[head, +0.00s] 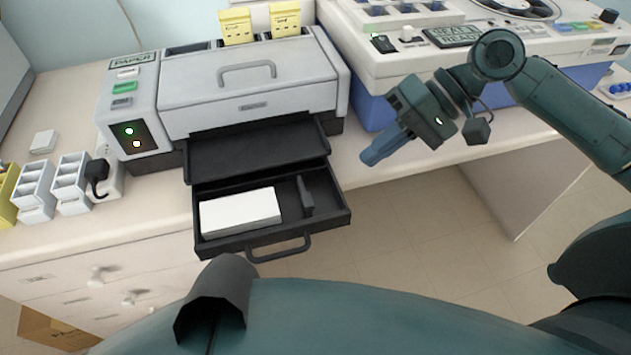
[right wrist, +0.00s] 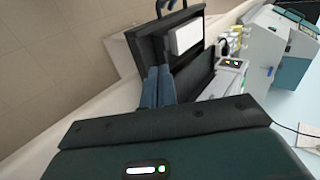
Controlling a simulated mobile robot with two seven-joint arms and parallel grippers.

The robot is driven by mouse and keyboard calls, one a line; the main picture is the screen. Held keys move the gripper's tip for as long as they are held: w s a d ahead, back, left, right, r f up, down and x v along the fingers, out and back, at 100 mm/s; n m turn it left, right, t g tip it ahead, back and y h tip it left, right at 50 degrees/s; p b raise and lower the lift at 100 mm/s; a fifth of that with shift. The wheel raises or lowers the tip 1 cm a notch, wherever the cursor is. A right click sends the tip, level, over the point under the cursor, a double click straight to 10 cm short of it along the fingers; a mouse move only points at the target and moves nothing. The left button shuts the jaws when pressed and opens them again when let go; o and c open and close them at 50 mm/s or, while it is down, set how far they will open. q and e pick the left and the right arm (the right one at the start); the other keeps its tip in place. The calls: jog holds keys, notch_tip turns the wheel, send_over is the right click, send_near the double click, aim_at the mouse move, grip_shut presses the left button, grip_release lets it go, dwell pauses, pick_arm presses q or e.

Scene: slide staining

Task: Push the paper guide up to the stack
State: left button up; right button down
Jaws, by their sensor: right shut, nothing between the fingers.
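The paper guide (head: 305,197) is a small dark grey upright plate in the open paper tray (head: 330,205) of the printer. The white paper stack (head: 240,213) lies flat in the tray to the left of the guide, with a strip of bare tray floor between them. The stack also shows in the right wrist view (right wrist: 186,36); the guide is too dark to make out there. My right gripper (head: 372,157) is shut and empty, to the right of the tray and apart from it. Its blue fingers (right wrist: 158,75) point towards the tray in the wrist view. My left gripper is not in view.
The grey printer (head: 250,90) stands behind the tray. A blue and white machine (head: 400,75) stands at the back right. White racks (head: 70,180) and a black plug are at the left. Open floor (head: 430,220) lies right of the tray.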

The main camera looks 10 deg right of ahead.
aim_at(304, 195)
jog(key=x, duration=0.9)
jog(key=shift+w+a+f, duration=0.1)
jog(key=shift+a+f, duration=0.1)
jog(key=shift+f, duration=0.1)
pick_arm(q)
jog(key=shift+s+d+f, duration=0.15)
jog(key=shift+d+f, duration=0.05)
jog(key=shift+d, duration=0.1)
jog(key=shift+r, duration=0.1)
